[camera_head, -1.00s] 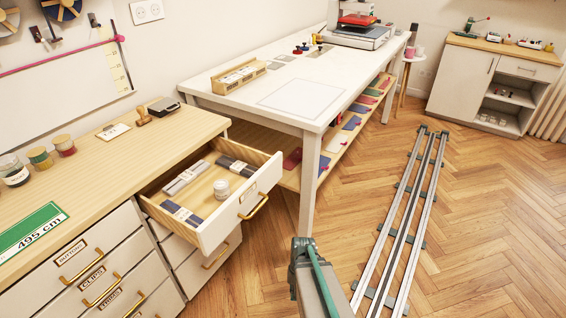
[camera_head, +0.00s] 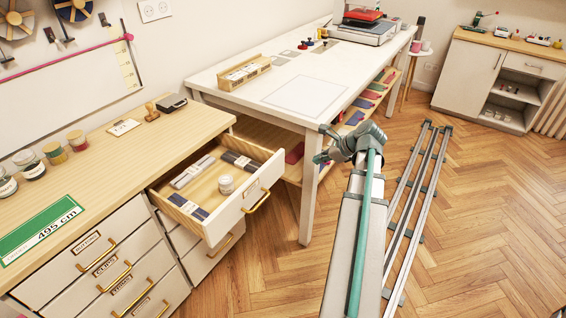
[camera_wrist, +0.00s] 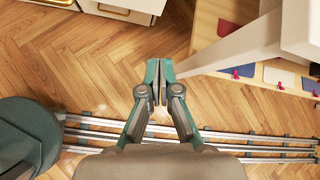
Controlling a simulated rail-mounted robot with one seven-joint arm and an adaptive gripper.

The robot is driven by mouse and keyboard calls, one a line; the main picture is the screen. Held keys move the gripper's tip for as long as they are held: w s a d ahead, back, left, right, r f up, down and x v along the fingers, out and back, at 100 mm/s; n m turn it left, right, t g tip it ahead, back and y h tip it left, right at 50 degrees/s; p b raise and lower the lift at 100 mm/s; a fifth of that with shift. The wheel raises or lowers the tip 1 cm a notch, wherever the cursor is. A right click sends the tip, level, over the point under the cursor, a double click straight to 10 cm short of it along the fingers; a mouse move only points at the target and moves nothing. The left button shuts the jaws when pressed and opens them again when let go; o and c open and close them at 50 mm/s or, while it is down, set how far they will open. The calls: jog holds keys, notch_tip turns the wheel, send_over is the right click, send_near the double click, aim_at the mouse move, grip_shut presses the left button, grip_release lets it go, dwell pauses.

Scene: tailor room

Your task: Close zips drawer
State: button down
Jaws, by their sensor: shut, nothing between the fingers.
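An open drawer (camera_head: 224,213) sticks out from the top of the wooden-topped cabinet, at left centre of the head view. It has a white front with a gold handle (camera_head: 257,201); the label on it is too small to read. My gripper (camera_head: 321,158) is to the right of the drawer, in front of the white table's leg, apart from the drawer. In the wrist view my gripper (camera_wrist: 157,82) is shut and empty, above the floor. A white front with a gold handle (camera_wrist: 113,10) shows at the top edge there.
The white table (camera_head: 240,95) stands behind and right of the drawer, with a shelf of coloured pieces below and a leg (camera_head: 308,205) close to my gripper. Closed drawers (camera_head: 105,255) fill the cabinet's left part. Floor rails (camera_head: 410,215) run along the right. The floor before the drawer is clear.

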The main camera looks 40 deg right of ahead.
jog(key=m, duration=0.3)
send_near(283, 166)
notch_tip(283, 166, down, 4)
jog(key=w, duration=0.3)
jog(key=shift+w+a+f, duration=0.1)
jog(key=shift+a+f, duration=0.15)
jog(key=shift+a, duration=0.1)
jog(key=shift+w+a, duration=0.2)
jog(key=shift+w, duration=0.25)
jog(key=shift+w+p, duration=0.1)
jog(key=shift+p, duration=0.25)
